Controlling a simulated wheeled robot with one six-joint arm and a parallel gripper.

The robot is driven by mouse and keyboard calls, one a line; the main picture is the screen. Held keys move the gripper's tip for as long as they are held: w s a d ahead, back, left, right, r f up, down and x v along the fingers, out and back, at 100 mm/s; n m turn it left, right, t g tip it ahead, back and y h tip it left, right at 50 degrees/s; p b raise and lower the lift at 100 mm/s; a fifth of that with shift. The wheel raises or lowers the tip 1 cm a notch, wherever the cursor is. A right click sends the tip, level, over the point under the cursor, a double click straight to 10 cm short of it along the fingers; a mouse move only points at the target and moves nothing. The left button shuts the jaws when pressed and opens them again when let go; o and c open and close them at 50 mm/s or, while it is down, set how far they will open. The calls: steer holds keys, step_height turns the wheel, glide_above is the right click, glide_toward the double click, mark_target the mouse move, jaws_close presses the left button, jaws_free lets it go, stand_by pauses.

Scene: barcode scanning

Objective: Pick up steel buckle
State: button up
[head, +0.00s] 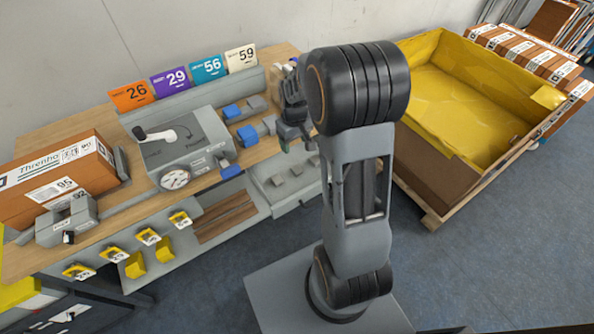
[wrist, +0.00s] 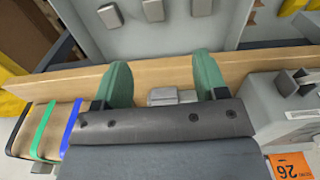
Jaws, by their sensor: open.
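A small grey metallic piece, which looks like the steel buckle (wrist: 163,97), lies on the wooden bench top near its front edge in the wrist view. My gripper (wrist: 162,78) is open, with one green finger on each side of this piece in the picture. Its lower part is hidden behind the gripper body. I cannot tell whether the fingers are level with it or above it. In the head view my gripper (head: 297,138) is over the bench's right part, and I cannot make out the buckle there.
Blue-and-grey pieces (head: 256,130) and a grey device with a dial (head: 185,150) stand left of my gripper. A grey tray (head: 262,182) with small blocks is at the bench front. Black, green and blue bands (wrist: 42,130) lie beside the gripper. A yellow-lined crate (head: 412,165) stands right.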

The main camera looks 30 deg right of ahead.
mark_target(296, 169)
steer(key=f, duration=1)
steer(key=d+f, duration=0.1)
steer(key=f, duration=0.4)
steer(key=shift+w, duration=0.4)
steer(key=c, duration=1)
